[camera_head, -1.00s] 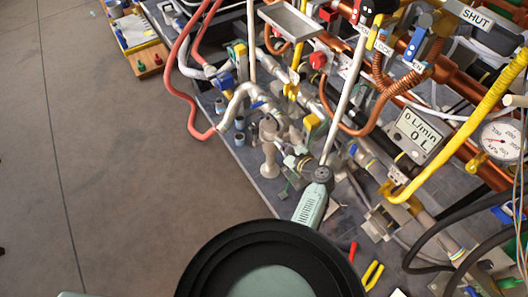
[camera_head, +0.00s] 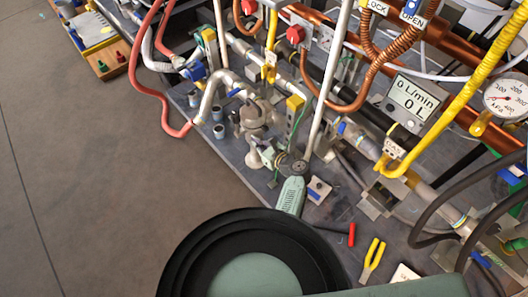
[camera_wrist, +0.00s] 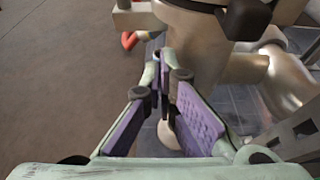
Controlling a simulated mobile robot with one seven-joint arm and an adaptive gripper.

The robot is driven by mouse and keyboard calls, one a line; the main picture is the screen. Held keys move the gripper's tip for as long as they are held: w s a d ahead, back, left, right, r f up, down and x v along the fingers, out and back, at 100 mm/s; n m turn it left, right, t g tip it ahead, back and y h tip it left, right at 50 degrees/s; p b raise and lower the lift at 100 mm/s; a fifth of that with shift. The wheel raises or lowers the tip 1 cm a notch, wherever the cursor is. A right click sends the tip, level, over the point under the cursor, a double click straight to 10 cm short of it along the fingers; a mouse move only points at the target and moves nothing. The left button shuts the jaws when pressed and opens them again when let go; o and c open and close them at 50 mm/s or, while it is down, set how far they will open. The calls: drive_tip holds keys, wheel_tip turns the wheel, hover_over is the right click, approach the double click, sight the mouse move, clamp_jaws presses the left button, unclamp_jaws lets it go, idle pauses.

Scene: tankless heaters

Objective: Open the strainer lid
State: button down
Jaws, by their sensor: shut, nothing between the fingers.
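A beige-grey metal fitting (camera_head: 254,116) in the pipework of the head view looks like the strainer. I cannot make out a separate lid on it. In the wrist view a large smooth beige metal body (camera_wrist: 198,45), probably this fitting, stands close beyond my gripper (camera_wrist: 161,85), with a dark knob-like part (camera_wrist: 246,18) at its upper right. My gripper has mint-green fingers with purple pads and is shut and empty. Its fingertips overlap the lower part of the metal body in the picture. I cannot tell whether they touch it.
Copper pipes (camera_head: 455,55), a yellow hose (camera_head: 465,85), a flow display (camera_head: 411,101) and a pressure gauge (camera_head: 508,98) crowd the right. The floor (camera_head: 80,170) at left is open.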

drive_tip(key=shift+d+r+p, duration=0.15)
drive_tip(key=shift+r+p, duration=0.45)
drive_tip(key=shift+r, duration=1.3)
drive_tip(key=shift+r, duration=0.15)
